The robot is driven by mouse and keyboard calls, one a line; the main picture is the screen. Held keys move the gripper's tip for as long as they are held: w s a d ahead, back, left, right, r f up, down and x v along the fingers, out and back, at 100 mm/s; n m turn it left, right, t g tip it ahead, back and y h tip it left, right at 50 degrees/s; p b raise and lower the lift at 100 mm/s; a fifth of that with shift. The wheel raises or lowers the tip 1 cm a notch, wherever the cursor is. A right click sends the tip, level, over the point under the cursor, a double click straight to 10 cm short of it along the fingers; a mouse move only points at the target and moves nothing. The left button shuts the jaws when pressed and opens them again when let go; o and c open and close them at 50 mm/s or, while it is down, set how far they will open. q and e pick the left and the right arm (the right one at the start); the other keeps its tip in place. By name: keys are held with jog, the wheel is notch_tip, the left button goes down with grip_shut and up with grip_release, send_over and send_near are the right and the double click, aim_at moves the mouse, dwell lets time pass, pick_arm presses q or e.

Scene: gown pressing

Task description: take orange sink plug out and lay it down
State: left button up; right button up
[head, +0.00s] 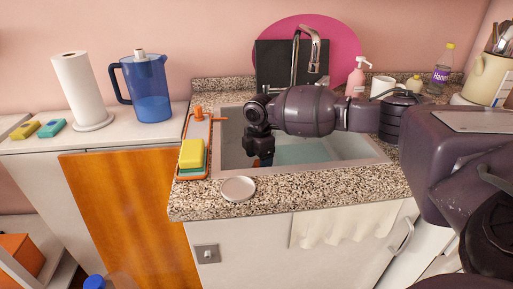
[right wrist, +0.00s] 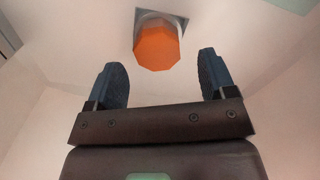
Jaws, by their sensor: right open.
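The orange sink plug (right wrist: 157,47) shows in the right wrist view as a faceted orange piece at a grey fitting in the pale sink floor. My right gripper (right wrist: 161,64) is open, with one blue-grey finger on each side and slightly short of the plug. Nothing is between the fingers, and they do not appear to touch the plug. In the head view my right gripper (head: 260,158) reaches down into the left part of the sink (head: 350,152). The arm and gripper hide the plug there. My left gripper is not in view.
An orange rack with a yellow and green sponge (head: 192,154) stands at the sink's left edge. A white round dish (head: 238,188) lies on the speckled counter (head: 300,190) in front. The faucet (head: 308,50) rises behind the sink. A pink soap bottle (head: 356,78) stands right of it.

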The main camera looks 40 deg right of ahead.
jog(key=shift+f, duration=1.45)
jog(key=shift+c, duration=0.4)
jog(key=c, duration=1)
